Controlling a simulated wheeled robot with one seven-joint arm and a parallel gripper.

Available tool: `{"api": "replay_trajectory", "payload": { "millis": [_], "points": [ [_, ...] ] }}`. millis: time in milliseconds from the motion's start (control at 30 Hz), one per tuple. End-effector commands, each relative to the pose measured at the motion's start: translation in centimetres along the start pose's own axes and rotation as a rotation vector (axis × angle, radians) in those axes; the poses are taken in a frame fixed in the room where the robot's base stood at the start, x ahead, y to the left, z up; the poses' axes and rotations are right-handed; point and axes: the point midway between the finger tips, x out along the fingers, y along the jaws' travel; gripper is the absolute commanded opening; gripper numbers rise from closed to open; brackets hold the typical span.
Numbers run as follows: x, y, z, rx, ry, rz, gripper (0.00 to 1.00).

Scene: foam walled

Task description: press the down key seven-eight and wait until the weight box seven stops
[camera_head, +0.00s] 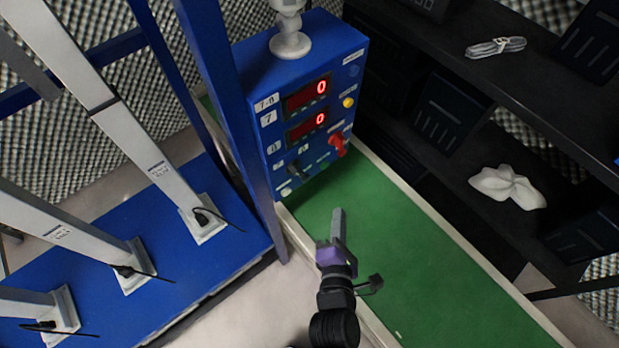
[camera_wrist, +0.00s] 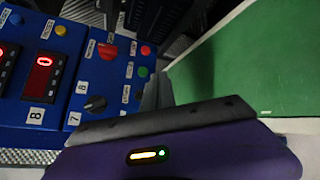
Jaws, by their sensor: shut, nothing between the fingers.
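The blue control box (camera_head: 268,65) stands at the far end of the green-topped bench. In the wrist view the panel shows a black knob (camera_wrist: 95,104), a red knob (camera_wrist: 107,51), a red button (camera_wrist: 145,50) and a green button (camera_wrist: 142,71). The small lettering does not let me tell which is the down key. My gripper (camera_head: 338,213) is shut and empty above the bench, short of the panel and apart from it. I cannot identify weight box seven.
The green bench top (camera_head: 430,270) is mostly clear to the right of my gripper. A blue post (camera_head: 235,110) stands left of the box. White columns (camera_head: 150,165) with cables stand on a blue base (camera_head: 170,290). Dark shelves (camera_head: 450,60) line the right.

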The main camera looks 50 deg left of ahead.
Motion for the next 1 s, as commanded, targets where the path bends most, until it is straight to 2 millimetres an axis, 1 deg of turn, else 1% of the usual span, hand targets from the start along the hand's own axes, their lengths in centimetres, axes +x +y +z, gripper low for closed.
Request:
{"api": "replay_trajectory", "payload": {
  "millis": [133,267,467,700,800,1000],
  "points": [
    [0.2,0.0,-0.2,0.002,-0.001,0.001,0.00],
    [0.9,0.3,-0.8,0.002,-0.001,0.002,0.00],
    [2.8,1.4,-2.1,0.003,-0.001,0.004,0.00],
    [4.8,3.1,-3.6,0.002,0.000,0.002,0.00],
    [5.4,3.6,-4.0,0.002,0.000,0.001,0.00],
    [6.0,4.3,-4.4,0.003,-0.001,0.000,0.00]
  ]
}}
